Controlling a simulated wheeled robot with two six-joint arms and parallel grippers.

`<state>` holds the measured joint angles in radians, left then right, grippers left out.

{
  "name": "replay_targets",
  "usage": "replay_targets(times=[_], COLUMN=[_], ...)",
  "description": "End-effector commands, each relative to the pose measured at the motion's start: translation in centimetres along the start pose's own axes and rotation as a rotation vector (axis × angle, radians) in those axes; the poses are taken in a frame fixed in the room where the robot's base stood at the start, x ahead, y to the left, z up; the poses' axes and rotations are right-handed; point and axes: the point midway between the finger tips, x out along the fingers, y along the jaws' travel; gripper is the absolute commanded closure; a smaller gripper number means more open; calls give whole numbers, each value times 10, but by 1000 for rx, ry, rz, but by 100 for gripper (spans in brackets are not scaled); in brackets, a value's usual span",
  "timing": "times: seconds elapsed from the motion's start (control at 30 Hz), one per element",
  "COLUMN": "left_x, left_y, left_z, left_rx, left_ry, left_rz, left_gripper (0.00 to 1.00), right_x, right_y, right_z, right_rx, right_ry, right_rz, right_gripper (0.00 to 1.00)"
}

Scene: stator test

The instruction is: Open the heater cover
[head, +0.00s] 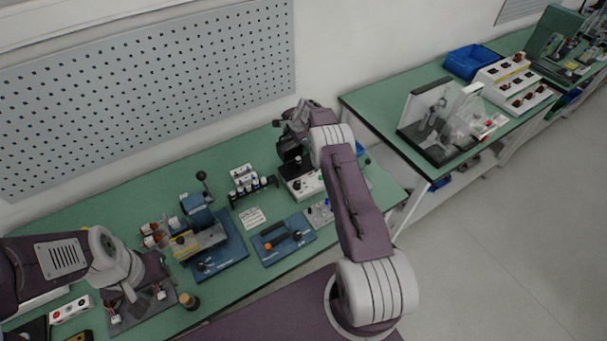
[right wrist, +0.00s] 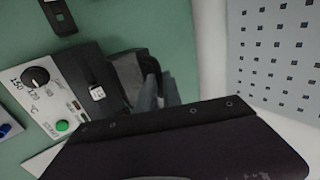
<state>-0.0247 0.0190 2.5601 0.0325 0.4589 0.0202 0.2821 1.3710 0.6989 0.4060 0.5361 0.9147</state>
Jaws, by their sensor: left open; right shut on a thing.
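The heater has a white control panel (head: 305,187) with a black knob and a black body behind it. In the right wrist view its panel (right wrist: 40,95) shows the knob and a green button, beside the dark cover (right wrist: 88,72) with a small white label. My right gripper (head: 292,135) is at the heater's back, shut on the cover's edge; the contact is mostly hidden by my own wrist. How far the cover is raised is unclear. My left gripper (head: 140,297) is open, low over a dark board at the left front of the bench.
A blue press-like fixture (head: 205,235) stands between my arms. A bottle rack (head: 253,187) and a blue tool base (head: 283,240) are left of the heater. The perforated panel (head: 150,85) rises behind the green bench. A gap separates the second bench (head: 400,130) at right.

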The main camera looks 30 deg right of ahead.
Motion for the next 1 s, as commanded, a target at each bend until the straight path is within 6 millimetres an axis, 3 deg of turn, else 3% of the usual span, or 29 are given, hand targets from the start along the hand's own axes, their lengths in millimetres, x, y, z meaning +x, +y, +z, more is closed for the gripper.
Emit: replay_targets(times=[0.37,0.63,0.87,0.9,0.93,1.0], left_x=[5,38,35,35,35,35], left_y=[0,-1,-1,-1,-1,-1], left_z=[0,4,4,4,4,4], left_rx=[0,0,0,0,0,0], left_ry=[0,0,0,0,0,0], left_rz=[0,0,0,0,0,0], left_gripper=[59,59,59,59,59,59], right_x=[2,13,9,9,9,9], right_y=[0,-2,-5,-5,-5,-5], right_z=[0,0,0,0,0,0], right_rx=[-1,-3,-1,-1,-1,-1], right_ry=[2,2,2,2,2,2], right_rz=[4,0,4,4,4,4], right_gripper=[100,100,100,82,73,72])
